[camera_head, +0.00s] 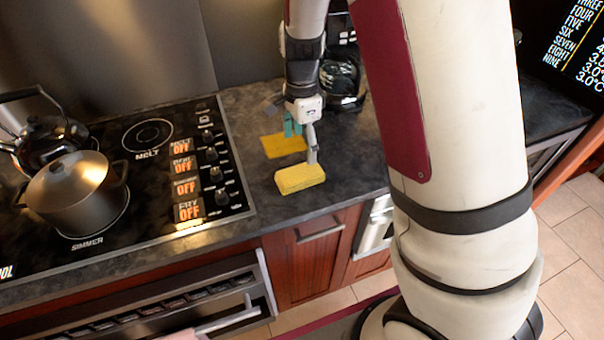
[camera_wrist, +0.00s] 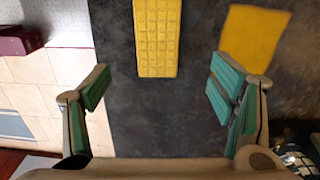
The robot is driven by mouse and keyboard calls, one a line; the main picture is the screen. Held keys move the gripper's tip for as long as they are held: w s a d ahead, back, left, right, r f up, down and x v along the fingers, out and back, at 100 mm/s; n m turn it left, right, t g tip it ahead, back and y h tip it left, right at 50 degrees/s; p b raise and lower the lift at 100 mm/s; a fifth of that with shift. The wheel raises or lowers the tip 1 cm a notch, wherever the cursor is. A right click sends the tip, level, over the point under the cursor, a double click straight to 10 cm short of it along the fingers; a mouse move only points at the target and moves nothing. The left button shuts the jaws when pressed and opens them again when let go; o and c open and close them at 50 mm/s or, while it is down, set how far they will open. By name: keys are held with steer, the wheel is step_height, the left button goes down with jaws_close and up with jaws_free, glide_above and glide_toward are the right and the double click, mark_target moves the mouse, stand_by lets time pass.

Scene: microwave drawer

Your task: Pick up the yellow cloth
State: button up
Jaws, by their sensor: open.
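A flat yellow cloth (camera_head: 283,146) lies on the dark countertop, right of the stove. A thicker yellow sponge-like block (camera_head: 300,178) lies closer to the counter's front edge. My gripper (camera_head: 302,140) is above the counter by these two, pointing down, its fingers apart with nothing between them. In the wrist view, my gripper (camera_wrist: 160,88) is open. The block with its grid pattern (camera_wrist: 157,38) lies ahead of the gap between the fingers. The flat cloth (camera_wrist: 253,40) lies to the right, beyond the tip of the right finger, which comes close to its lower edge in the picture.
The stove (camera_head: 140,185) with a pot (camera_head: 70,185) and a kettle (camera_head: 45,138) stands at left. A dark object (camera_head: 342,80) sits behind my gripper. The countertop (camera_head: 345,150) has bare room right of the cloth. Drawers (camera_head: 310,255) are below its front edge.

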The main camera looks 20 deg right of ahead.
mark_target(302, 172)
step_height(302, 172, down, 4)
steer(key=shift+r, duration=0.1)
steer(key=shift+s+a+f+p, duration=0.1)
steer(key=shift+f+p, duration=0.1)
steer(key=shift+f, duration=1.2)
steer(key=shift+s+f+p, duration=0.1)
steer(key=shift+f+p, duration=0.1)
steer(key=shift+f, duration=1.2)
steer(key=c, duration=1.2)
